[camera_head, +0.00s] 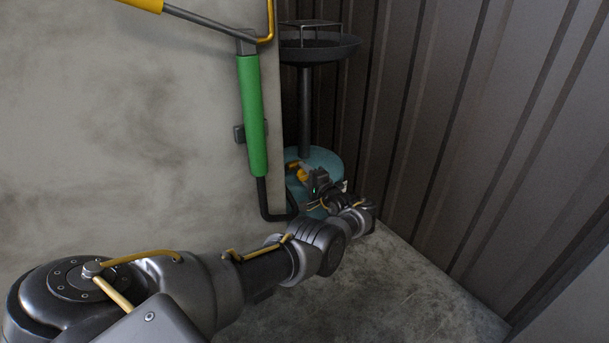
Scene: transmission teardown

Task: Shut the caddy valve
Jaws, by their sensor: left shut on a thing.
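The caddy stands in the corner, with a round teal tank (327,160) at the bottom, a dark post and a wide dark pan (318,46) on top. A small yellow part (297,170), which looks like the valve handle, shows at the tank's left front. My left arm reaches in from the lower left, and my left gripper (309,179) is at this yellow part, shut on it. The fingers and the valve body are small and partly hidden by my wrist, so the handle's exact angle cannot be told. My right gripper is not in view.
A grey concrete wall (120,110) is close on the left, its edge beside the caddy. A green-sleeved bar (252,115) with a black bent lower end runs down along it. A dark corrugated wall (450,120) closes the right side. The floor (420,290) at lower right is clear.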

